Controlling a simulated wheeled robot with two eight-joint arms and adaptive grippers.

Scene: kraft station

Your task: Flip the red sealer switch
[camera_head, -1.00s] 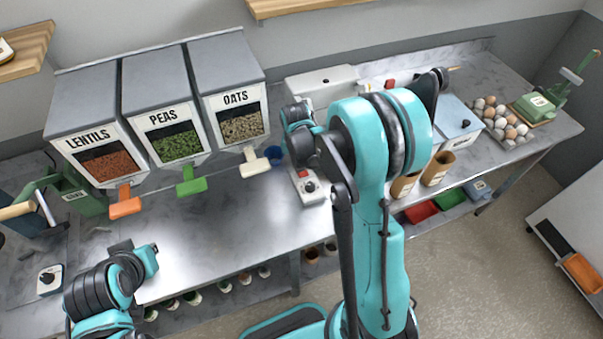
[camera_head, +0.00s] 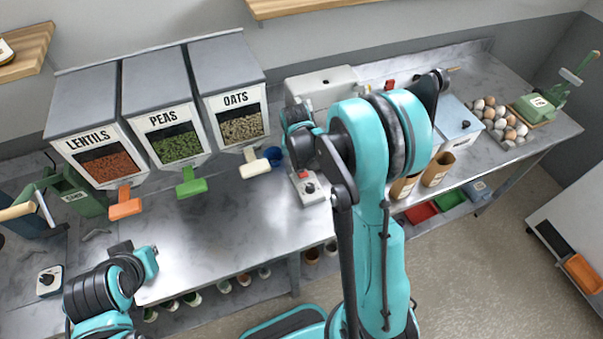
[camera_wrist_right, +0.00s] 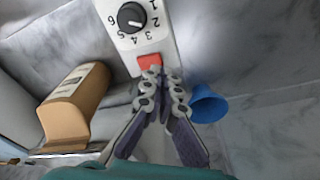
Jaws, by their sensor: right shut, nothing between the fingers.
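The sealer's light control panel (camera_head: 312,198) stands on the steel counter, partly hidden behind my right arm in the head view. It has a black dial and a small red switch (camera_head: 302,174). The right wrist view shows the numbered dial (camera_wrist_right: 131,17) and the red switch (camera_wrist_right: 149,61) below it. My right gripper (camera_wrist_right: 160,76) is shut and empty, its tips right at the lower edge of the switch; contact cannot be told. Its fingers are hidden in the head view. My left arm's end (camera_head: 122,248) is low at the left, its finger opening unclear.
A blue cup (camera_wrist_right: 208,105) is close beside the right fingers. A brown bag (camera_wrist_right: 75,103) lies to the left in the wrist view. Lentil, pea and oat dispensers (camera_head: 175,100) line the back left. The counter's middle (camera_head: 215,225) is clear.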

